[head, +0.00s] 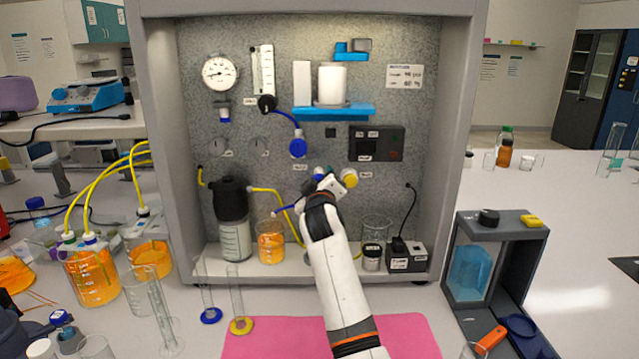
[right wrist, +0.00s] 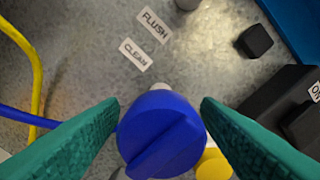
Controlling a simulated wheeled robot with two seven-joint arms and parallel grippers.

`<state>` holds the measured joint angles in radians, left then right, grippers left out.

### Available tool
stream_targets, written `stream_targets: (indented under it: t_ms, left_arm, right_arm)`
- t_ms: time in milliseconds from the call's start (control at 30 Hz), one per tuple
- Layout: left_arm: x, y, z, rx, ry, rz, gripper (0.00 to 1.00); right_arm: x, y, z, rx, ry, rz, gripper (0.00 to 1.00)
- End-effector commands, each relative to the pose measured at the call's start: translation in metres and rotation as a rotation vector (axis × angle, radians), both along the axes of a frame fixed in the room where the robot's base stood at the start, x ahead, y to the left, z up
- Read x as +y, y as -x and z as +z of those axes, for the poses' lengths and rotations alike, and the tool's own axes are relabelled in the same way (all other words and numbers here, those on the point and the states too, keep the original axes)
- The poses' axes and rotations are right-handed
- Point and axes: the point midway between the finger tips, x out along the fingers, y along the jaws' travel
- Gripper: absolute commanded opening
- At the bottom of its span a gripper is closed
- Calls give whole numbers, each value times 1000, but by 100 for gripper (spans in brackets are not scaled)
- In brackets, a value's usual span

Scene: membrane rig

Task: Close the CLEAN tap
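The blue tap knob (right wrist: 160,130) fills the lower middle of the right wrist view, near a CLEAN label (right wrist: 135,54). Its raised ridge slants from lower left to upper right. My right gripper (right wrist: 161,104) is open, with one teal finger on each side of the knob. Small gaps seem to show between the fingertips and the knob; contact is unclear. In the head view my right gripper (head: 322,187) is at the panel and hides most of this tap. My left gripper is out of view.
A yellow knob (head: 349,178) sits close to the right of my gripper. Another blue knob (head: 298,147) is above left, and a black switch box (head: 376,143) above right. A blue tube (right wrist: 60,123) runs left from the tap. A beaker with orange liquid (head: 271,243) stands below.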

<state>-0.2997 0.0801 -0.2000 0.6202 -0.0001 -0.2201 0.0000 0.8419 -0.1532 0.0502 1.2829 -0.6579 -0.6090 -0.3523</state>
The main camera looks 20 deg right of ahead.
Motion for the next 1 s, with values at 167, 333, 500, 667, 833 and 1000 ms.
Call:
stream_targets:
  t_ms: [167,333,500,667,833,1000]
  left_arm:
    - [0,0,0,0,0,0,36]
    - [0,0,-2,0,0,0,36]
    - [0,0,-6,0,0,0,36]
    - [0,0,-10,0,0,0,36]
    - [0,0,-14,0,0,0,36]
    - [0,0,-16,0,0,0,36]
  right_arm:
    - [0,1,0,0,1,0,58]
    - [4,11,-1,-1,0,0,58]
    - [11,37,-2,-2,-1,1,58]
    - [19,66,-2,-2,-1,1,58]
    - [27,93,-2,0,-1,1,58]
    - [32,110,-1,0,-1,0,58]
